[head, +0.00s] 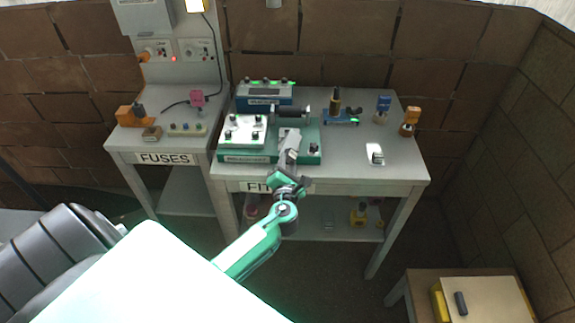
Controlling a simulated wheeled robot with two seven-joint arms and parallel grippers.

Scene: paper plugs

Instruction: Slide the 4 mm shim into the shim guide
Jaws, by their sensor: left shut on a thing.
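My left gripper (289,151) reaches over the front of the table marked with a partly covered "FIT" label. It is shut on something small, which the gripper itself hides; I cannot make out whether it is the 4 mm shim. Below and around it lies a green fixture board (313,131), with a white plate with dark knobs (238,127) on its left part. A dark horizontal cylinder (290,112) sits just behind the gripper. I cannot tell which part is the shim guide, and contact is hidden. My right gripper is not in view.
A blue box (264,92) stands behind the board. A blue fixture (342,117), a blue-topped piece (383,108) and an orange-topped piece (409,121) stand to the right. The table's front right is clear.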

